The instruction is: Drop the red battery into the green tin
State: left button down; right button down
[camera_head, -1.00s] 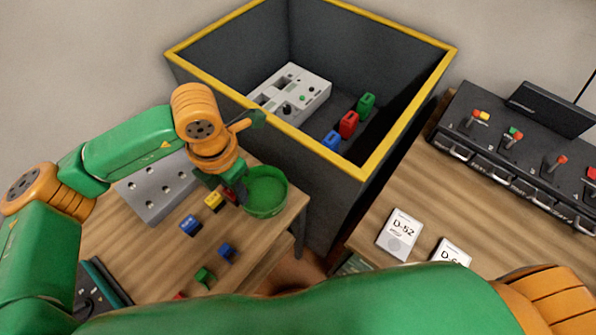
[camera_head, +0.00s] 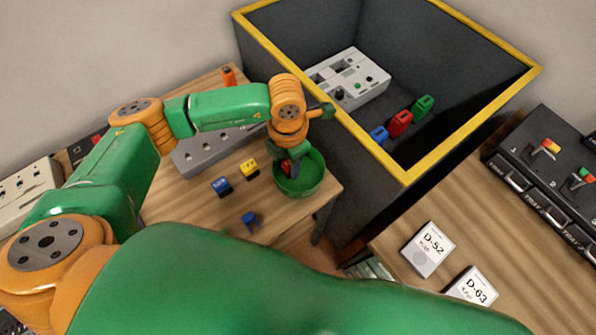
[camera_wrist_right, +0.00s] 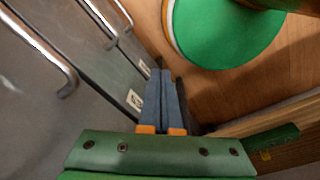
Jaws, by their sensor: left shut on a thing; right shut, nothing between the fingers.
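The green tin (camera_head: 316,180) stands open near the right edge of the left wooden table. My left gripper (camera_head: 293,170) points down over the left part of its mouth. It is shut on the red battery (camera_head: 286,168), of which only a small red patch shows beside the fingers. I cannot tell how far the battery is below the rim. My right gripper (camera_wrist_right: 163,78) is shut and empty in the right wrist view, above a wooden floor beside grey drawers.
Blue (camera_head: 221,186) and yellow (camera_head: 249,169) blocks and another blue piece (camera_head: 250,219) lie left of the tin. A grey block with holes (camera_head: 205,150) is behind them. A yellow-rimmed dark bin (camera_head: 404,176) stands to the right, its rim close to my left wrist.

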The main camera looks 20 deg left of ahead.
pick_arm(q)
jog(key=c, duration=0.6)
grip_release()
jog(key=shift+o, duration=0.2)
notch_tip(320, 180, up, 7)
jog(key=shift+r+b, duration=0.1)
jog(key=shift+b, duration=0.45)
